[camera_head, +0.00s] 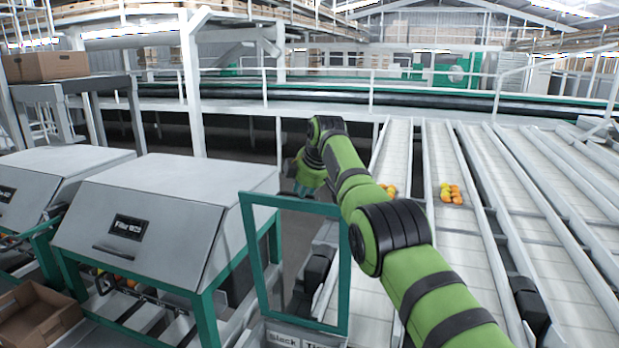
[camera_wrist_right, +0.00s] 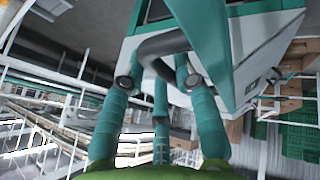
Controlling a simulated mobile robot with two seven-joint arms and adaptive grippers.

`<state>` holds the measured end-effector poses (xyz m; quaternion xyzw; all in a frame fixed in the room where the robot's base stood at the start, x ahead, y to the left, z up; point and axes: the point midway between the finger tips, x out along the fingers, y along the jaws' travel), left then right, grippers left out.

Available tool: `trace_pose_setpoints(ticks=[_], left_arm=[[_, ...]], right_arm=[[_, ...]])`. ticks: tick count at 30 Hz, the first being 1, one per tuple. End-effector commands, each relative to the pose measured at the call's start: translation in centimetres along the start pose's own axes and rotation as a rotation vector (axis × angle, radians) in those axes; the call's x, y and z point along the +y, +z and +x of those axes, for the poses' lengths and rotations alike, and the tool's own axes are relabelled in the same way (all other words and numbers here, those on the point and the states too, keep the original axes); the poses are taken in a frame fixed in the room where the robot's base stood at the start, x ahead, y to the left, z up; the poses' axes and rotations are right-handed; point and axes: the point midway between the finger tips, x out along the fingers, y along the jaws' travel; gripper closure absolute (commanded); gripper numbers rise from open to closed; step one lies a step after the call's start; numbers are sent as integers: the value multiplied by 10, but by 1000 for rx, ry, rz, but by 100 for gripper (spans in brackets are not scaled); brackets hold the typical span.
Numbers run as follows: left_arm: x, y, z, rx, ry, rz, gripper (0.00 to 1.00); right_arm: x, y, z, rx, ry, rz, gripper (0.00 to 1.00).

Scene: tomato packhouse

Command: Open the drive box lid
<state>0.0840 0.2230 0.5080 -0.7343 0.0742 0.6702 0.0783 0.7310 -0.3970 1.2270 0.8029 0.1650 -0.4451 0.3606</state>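The drive box (camera_head: 283,338) seems to be the pale labelled box at the bottom of the head view, cut off by the frame edge. A green-rimmed, see-through panel (camera_head: 258,262), apparently its lid, stands upright above it. My right arm reaches across, with its gripper (camera_head: 303,190) pointing down near the panel's top edge. In the right wrist view, a dark bar handle (camera_wrist_right: 163,44) on a white and green body (camera_wrist_right: 238,62) lies at the fingertips (camera_wrist_right: 158,75). The fingers look spread around it; I cannot tell whether they grip it. My left gripper is not in view.
Grey filler machines (camera_head: 150,225) stand close on the left, with a cardboard box (camera_head: 38,318) in front. Sloping white conveyor lanes (camera_head: 480,225) fill the right, one carrying several tomatoes (camera_head: 450,194). A railing and a long conveyor (camera_head: 400,103) cross behind.

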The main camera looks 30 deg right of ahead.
Motion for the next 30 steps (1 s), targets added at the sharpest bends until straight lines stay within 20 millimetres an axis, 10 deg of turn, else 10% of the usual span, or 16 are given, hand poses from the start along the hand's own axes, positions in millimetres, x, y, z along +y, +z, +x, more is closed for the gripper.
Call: trace_pose_setpoints(ticks=[19,30], left_arm=[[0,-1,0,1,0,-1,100],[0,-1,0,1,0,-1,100]], right_arm=[[0,1,-96,-1,1,0,70],[-1,2,-113,-4,-3,0,70]])
